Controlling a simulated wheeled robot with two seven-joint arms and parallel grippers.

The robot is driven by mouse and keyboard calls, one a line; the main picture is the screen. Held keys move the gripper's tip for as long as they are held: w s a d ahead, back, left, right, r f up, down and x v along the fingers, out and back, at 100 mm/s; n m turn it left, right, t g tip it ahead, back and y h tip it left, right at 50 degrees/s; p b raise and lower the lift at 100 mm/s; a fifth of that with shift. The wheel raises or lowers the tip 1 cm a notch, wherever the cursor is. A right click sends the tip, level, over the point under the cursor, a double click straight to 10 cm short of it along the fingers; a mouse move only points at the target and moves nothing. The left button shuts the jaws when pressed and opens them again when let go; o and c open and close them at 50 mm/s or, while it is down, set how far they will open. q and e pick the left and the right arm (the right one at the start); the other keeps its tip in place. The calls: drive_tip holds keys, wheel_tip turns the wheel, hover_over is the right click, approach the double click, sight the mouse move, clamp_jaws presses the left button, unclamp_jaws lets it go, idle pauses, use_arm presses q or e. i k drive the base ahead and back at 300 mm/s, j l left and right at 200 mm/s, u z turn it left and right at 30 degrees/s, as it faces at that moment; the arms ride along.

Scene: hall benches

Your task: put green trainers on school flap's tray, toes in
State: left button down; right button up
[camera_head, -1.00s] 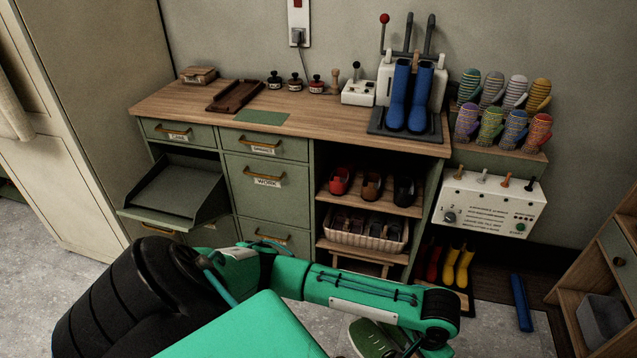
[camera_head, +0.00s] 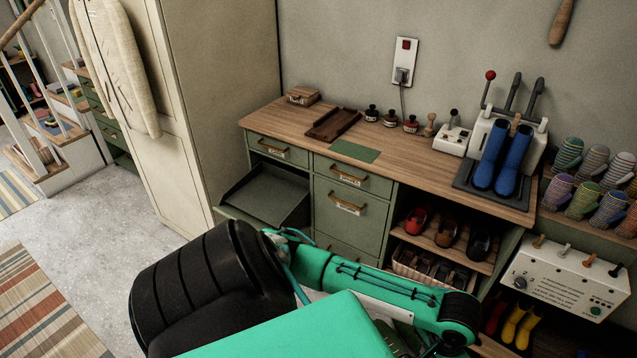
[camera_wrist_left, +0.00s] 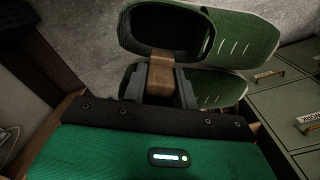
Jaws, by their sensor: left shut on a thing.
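The green trainers (camera_wrist_left: 237,38) fill the top of the left wrist view as a pair, side by side, toes to the right, with pale stitches. My left gripper (camera_wrist_left: 160,82) is shut on them at a brown piece (camera_wrist_left: 161,66) between its fingers. In the head view only a bit of a green trainer (camera_head: 405,339) shows below my left arm, and that gripper is mostly hidden. The open flap with a grey-green tray (camera_head: 268,197) is at the bench's left end. Its tray looks empty; its front is partly hidden by my arm. My right gripper is out of view.
The bench top (camera_head: 283,124) carries a green mat (camera_head: 354,151), a brown tray and blue boots (camera_head: 502,160) on a stand. Shelves below hold several shoes. A cream cupboard (camera_head: 215,80) stands close left of the flap.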

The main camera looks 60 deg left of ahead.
sight(272, 195)
drive_tip(key=j+u, duration=0.35)
drive_tip(key=i+j+u, duration=0.1)
drive_tip(key=j+u, duration=0.3)
drive_tip(key=i+j+u, duration=0.15)
drive_tip(key=j+u, duration=0.2)
drive_tip(key=j, duration=0.15)
drive_tip(key=i+j, duration=0.45)
drive_tip(key=j, duration=0.15)
drive_tip(key=i+j+u, duration=0.1)
drive_tip(key=i+j, duration=0.3)
drive_tip(key=j, duration=0.25)
drive_tip(key=i, duration=0.2)
